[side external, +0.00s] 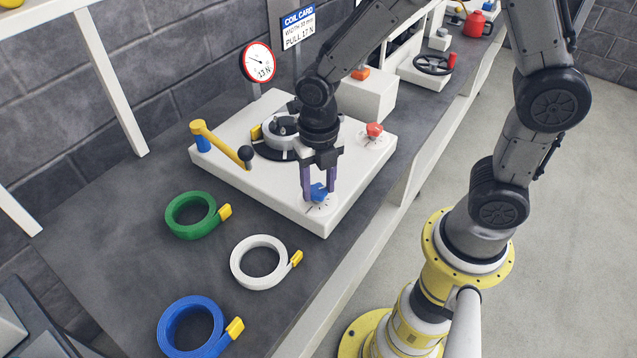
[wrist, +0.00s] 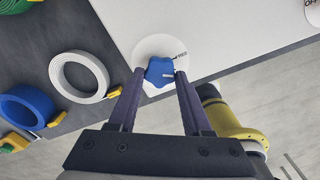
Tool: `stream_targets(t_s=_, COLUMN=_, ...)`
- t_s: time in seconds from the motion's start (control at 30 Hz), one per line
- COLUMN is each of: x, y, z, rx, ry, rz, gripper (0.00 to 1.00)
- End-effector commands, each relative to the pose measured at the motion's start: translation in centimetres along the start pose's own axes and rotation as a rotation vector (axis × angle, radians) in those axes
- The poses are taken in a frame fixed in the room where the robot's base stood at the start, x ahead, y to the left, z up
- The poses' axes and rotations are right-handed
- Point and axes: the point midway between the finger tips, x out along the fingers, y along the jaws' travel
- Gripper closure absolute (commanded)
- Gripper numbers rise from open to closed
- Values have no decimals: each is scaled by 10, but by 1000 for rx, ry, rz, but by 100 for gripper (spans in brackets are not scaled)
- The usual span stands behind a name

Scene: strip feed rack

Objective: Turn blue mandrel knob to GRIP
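The blue mandrel knob (side external: 318,192) sits on a round white dial at the near corner of the white machine plate (side external: 225,172). My gripper (side external: 318,196) points down over the knob. Its two purple fingers, also in the wrist view (wrist: 160,75), stand apart on either side of the knob. They look open, with a slight gap; contact is not clear.
A yellow-handled lever (side external: 220,143), a central spindle (side external: 283,128) and a red knob (side external: 374,130) are on the plate. Green (side external: 190,215), white (side external: 262,262) and blue (side external: 190,328) coils lie on the dark bench. A gauge (side external: 258,62) stands behind.

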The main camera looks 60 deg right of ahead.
Motion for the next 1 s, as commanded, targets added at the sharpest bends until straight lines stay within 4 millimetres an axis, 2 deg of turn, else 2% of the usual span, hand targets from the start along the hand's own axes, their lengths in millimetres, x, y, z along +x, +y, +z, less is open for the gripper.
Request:
stream_targets(t_s=0.03, x=0, y=0, z=0, rx=0, ry=0, rz=0, gripper=80)
stream_targets(t_s=0.13, x=0, y=0, z=0, rx=0, ry=0, rz=0, gripper=98)
stream_targets(t_s=0.17, x=0, y=0, z=0, rx=0, ry=0, rz=0, gripper=100)
stream_targets(t_s=0.57, x=-1, y=0, z=0, rx=72, ry=-1, rz=0, gripper=100)
stream_targets(t_s=1.0, x=-1, y=2, z=1, rx=431, ry=-1, rz=1, gripper=100)
